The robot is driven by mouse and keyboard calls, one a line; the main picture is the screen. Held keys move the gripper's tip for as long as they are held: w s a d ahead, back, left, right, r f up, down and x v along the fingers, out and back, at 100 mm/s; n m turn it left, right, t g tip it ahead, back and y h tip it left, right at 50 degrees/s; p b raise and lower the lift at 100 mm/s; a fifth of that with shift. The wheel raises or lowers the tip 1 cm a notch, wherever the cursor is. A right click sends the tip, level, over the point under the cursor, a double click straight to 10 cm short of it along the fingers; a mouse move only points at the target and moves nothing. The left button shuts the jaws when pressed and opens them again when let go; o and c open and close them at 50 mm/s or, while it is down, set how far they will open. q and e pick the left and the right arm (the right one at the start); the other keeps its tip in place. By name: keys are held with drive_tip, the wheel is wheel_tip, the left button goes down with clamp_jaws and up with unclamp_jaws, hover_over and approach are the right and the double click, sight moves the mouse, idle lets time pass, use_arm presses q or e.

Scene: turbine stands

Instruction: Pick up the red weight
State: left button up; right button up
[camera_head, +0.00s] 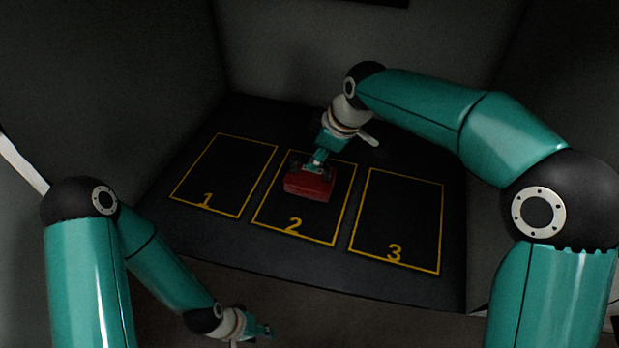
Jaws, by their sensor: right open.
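The red weight (308,187) is a red block lying in the yellow outline marked 2 on the dark table (180,222). My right gripper (311,172) reaches down from behind and is right at the back upper side of the weight. It partly covers the weight's far side. I cannot tell whether its fingers touch the weight. My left gripper (264,331) is low in front of the table, away from the weight. Its fingers are too small and dark to judge.
The outline marked 1 (207,199) and the outline marked 3 (394,252) are empty. Grey walls stand close behind and at both sides of the table. My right arm spans the right side above outline 3.

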sight(310, 174)
drive_tip(key=x, duration=0.3)
drive_tip(key=shift+a+f, duration=0.15)
drive_tip(key=shift+f, duration=0.1)
clamp_jaws()
drive_tip(key=shift+r, duration=0.1)
